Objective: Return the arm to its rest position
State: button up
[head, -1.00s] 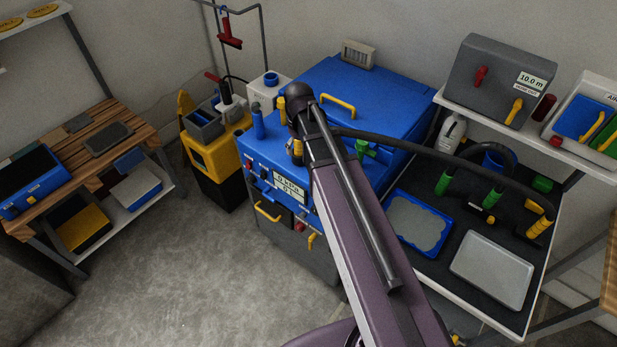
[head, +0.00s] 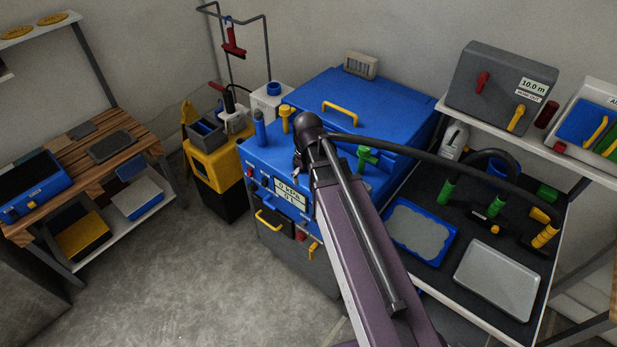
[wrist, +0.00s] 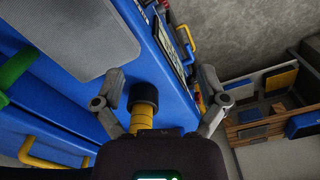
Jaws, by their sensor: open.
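The machine's blue top (wrist: 135,75) and grey panel (wrist: 80,30) lie to the left in that view.
A yellow peg (head: 285,118) and green valve (head: 367,158) stand on the machine. A black hose (head: 430,148) arcs right over the bench with a blue tray (head: 408,243) and grey tray (head: 497,278). A wooden bench (head: 130,148) stands left. Floor (head: 190,285) between is clear.

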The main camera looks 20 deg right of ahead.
jog(key=s+m, duration=0.2)
jog(key=s, duration=0.5)
dwell(1.2)
jog(key=shift+c, duration=0.2)
